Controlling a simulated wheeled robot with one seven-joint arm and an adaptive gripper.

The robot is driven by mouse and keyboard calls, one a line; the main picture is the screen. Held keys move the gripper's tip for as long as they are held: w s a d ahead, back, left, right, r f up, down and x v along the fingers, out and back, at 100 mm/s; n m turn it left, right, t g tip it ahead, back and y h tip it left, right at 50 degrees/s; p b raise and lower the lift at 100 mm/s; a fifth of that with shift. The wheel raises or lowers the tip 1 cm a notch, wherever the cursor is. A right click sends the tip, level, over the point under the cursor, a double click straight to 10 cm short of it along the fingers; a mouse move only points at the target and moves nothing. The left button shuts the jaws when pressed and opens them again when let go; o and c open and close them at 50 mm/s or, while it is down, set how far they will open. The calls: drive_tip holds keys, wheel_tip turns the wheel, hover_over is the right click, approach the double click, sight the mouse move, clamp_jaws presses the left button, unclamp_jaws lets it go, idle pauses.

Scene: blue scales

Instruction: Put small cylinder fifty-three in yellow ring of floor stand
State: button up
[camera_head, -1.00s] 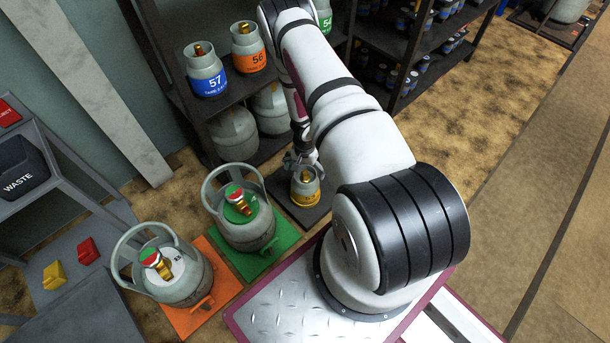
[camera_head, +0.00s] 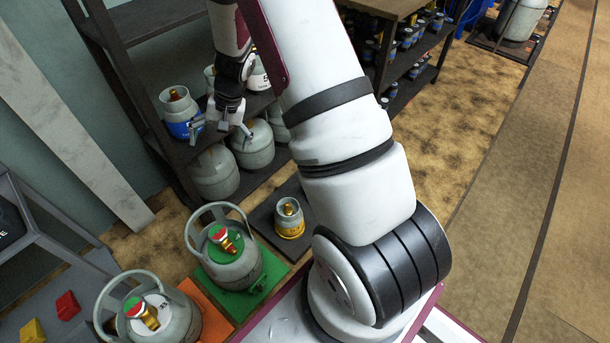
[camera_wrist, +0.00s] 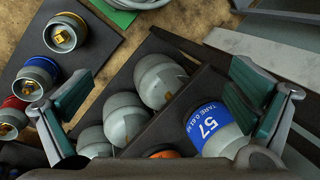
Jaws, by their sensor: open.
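A small grey cylinder with a brass valve (camera_head: 289,207) stands upright on the dark floor stand (camera_head: 268,231), with yellow around its lower part. I cannot read its number or tell whether the yellow is a ring or a band. It also shows at the upper left of the wrist view (camera_wrist: 65,32). My gripper (camera_head: 222,127) is open and empty, well apart from it, in front of the shelf. In the wrist view its fingers (camera_wrist: 160,105) are spread wide, with shelf cylinders beyond them.
Cylinder 57 (camera_wrist: 213,125), with a blue band, stands on the shelf near the right finger. Large grey cylinders (camera_head: 252,144) stand on the level below. Handled cylinders stand on green (camera_head: 230,255) and orange plates.

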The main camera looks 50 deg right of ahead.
drive_tip(key=s+a+r+n, duration=0.2)
drive_tip(key=s+a+r, duration=0.2)
drive_tip(key=r, duration=0.3)
drive_tip(key=s+a+r+n+g+y, duration=0.1)
drive_tip(key=s+a+r, duration=0.2)
drive_tip(key=s+r, duration=0.3)
drive_tip(key=s+a+r+n, duration=0.2)
drive_tip(key=s+a+r, duration=0.15)
drive_tip(key=r, duration=0.55)
drive_tip(key=s+r+n+h, duration=0.1)
drive_tip(key=s+r+h, duration=0.1)
drive_tip(key=s, duration=1)
drive_tip(key=s+d+r+n+g+h, duration=0.1)
drive_tip(key=s+r+n+h, duration=0.1)
drive_tip(key=s, duration=1.1)
drive_tip(key=shift+s+d+r+n, duration=0.2)
drive_tip(key=shift+r+n, duration=0.1)
drive_tip(key=shift+r, duration=0.45)
